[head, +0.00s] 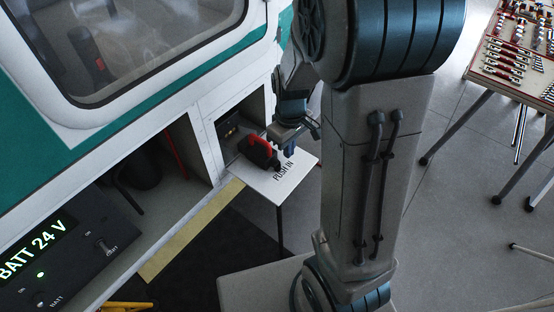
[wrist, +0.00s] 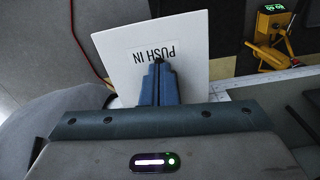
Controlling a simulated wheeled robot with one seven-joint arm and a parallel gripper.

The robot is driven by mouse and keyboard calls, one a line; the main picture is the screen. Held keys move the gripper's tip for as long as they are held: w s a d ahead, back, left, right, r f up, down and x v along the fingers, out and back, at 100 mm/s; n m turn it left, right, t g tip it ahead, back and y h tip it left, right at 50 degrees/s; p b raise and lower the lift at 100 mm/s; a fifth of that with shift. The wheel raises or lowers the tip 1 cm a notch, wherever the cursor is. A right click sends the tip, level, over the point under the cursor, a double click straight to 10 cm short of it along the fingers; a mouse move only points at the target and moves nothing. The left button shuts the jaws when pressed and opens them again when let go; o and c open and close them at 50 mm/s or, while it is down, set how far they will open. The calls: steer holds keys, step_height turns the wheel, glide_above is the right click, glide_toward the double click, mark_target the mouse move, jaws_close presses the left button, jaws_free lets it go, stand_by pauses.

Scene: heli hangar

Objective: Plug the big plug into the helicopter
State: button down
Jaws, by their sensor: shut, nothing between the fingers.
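The helicopter (head: 170,75) is white and teal, with a small open compartment in its side. A dark socket panel (head: 227,131) shows inside the compartment. The big plug (head: 259,152), black with a red part, is at the compartment mouth, above the inner end of a white flap (head: 284,181) marked PUSH IN. Whether it is seated in a socket I cannot tell. My gripper (head: 313,132) is beyond and to the right of the plug, apart from it. In the wrist view my gripper (wrist: 159,62) is shut and empty in front of the flap (wrist: 190,50); the plug does not show there.
A battery unit (head: 60,255) reading BATT 24 V is at lower left. A yellow device (wrist: 270,22) shows at upper right in the wrist view. A tool table (head: 505,60) stands at far right. Grey floor (head: 450,220) between is mostly clear.

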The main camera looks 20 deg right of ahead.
mark_target(262, 150)
step_height(262, 150, down, 9)
steer(key=shift+s+f, duration=0.1)
steer(key=shift+s, duration=0.05)
steer(key=shift+w+a+f+p, duration=0.2)
steer(key=shift+w+p, duration=0.1)
steer(key=shift+p, duration=0.1)
steer(key=shift+w+a+p, duration=0.3)
steer(key=shift+w+a, duration=0.1)
steer(key=shift+w, duration=0.4)
steer(key=shift+w+a+p, duration=0.3)
steer(key=shift+w+a, duration=0.1)
steer(key=shift+w, duration=0.35)
steer(key=w+a, duration=0.1)
steer(key=w, duration=0.1)
steer(key=w+a, duration=0.1)
steer(key=w, duration=0.1)
steer(key=w+a+b, duration=0.1)
steer(key=w, duration=0.1)
steer(key=shift+a, duration=0.2)
steer(key=shift+s, duration=0.15)
